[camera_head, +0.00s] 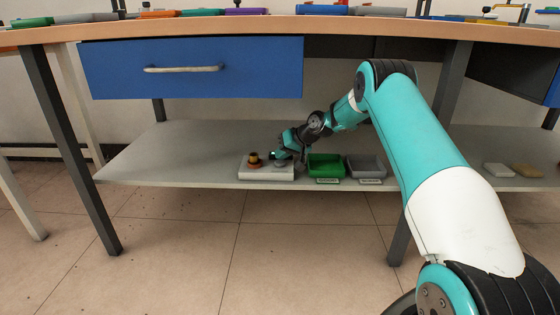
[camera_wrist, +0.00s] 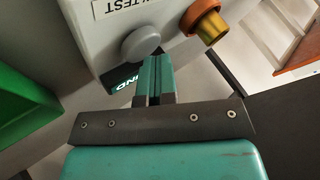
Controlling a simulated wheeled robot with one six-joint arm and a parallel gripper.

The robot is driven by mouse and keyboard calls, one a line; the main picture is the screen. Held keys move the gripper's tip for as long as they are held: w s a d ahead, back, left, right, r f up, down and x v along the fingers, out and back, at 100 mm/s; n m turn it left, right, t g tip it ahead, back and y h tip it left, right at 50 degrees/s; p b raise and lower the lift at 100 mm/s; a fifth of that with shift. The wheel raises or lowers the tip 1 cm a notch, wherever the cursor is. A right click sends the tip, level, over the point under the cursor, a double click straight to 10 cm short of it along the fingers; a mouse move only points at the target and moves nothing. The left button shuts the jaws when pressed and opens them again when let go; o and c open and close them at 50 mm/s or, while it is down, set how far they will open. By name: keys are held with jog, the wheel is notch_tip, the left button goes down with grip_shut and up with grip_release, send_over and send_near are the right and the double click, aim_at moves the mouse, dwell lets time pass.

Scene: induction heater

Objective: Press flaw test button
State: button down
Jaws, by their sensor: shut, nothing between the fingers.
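The flaw test box (camera_head: 266,174) is a pale box on the low shelf under the table. In the wrist view the box (camera_wrist: 95,40) has a label (camera_wrist: 122,5) partly cut off, reading "TEST" at its end. A round grey button (camera_wrist: 140,43) sits below that label, with an orange-brown knob (camera_wrist: 206,22) to its right. My gripper (camera_wrist: 155,60) is shut and empty, its fingertips close to the lower right edge of the button. I cannot tell whether they touch it. In the head view my gripper (camera_head: 280,157) is over the box, and hides the button.
A green bin (camera_head: 326,170) and a grey bin (camera_head: 367,172) stand right of the box on the shelf (camera_head: 190,150). The tabletop (camera_head: 300,28) and a blue drawer (camera_head: 190,68) are above. The shelf left of the box is clear.

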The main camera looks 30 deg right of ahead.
aim_at(282, 161)
jog(key=shift+r+p, duration=0.9)
jog(key=shift+p, duration=0.05)
jog(key=shift+r, duration=0.1)
notch_tip(282, 161, up, 5)
jog(key=p, duration=0.4)
jog(key=shift+p, duration=0.35)
